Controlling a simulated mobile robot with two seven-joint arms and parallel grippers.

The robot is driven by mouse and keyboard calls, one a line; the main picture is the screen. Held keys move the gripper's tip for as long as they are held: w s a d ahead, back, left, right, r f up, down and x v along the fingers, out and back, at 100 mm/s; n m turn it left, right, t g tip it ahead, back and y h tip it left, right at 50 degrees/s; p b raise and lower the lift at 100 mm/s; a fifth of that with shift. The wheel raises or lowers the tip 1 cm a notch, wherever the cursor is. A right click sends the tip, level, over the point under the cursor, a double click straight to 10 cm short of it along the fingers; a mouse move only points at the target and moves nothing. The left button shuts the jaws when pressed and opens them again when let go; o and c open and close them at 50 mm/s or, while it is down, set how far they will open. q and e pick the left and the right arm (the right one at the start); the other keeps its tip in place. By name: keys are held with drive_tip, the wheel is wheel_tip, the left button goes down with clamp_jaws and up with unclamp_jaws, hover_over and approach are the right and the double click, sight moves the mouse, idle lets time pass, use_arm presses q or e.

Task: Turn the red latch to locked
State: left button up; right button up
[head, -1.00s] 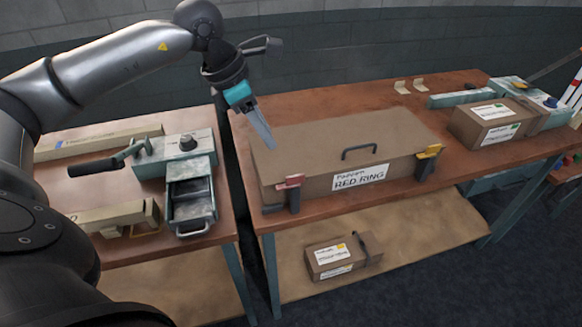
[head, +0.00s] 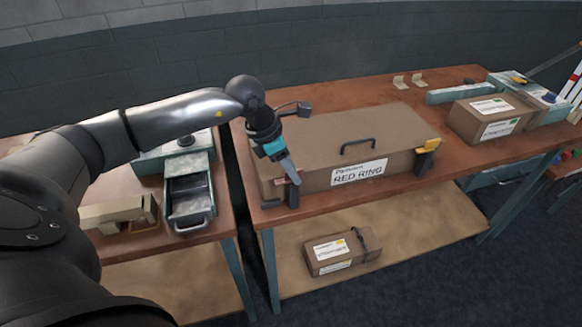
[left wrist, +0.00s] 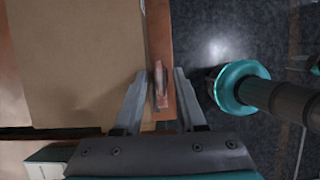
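The red latch (head: 282,181) is at the front left corner of the brown case (head: 345,128) labelled RED RING. My left gripper (head: 297,180) points down at this corner and partly hides the latch in the head view. In the left wrist view the left gripper's fingers (left wrist: 160,74) are spread, with the narrow latch (left wrist: 159,88) between them. I see a gap on both sides, so the fingers do not look closed on it. The yellow latch (head: 428,147) is at the case's front right corner.
The case stands on a brown table (head: 460,163) with a lower shelf that carries a small carton (head: 335,252). Another carton (head: 490,122) is to the right. A bench with an open metal drawer (head: 189,197) stands left, across a narrow gap.

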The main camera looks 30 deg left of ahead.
use_arm(q)
drive_tip(key=shift+c, duration=1.3)
clamp_jaws()
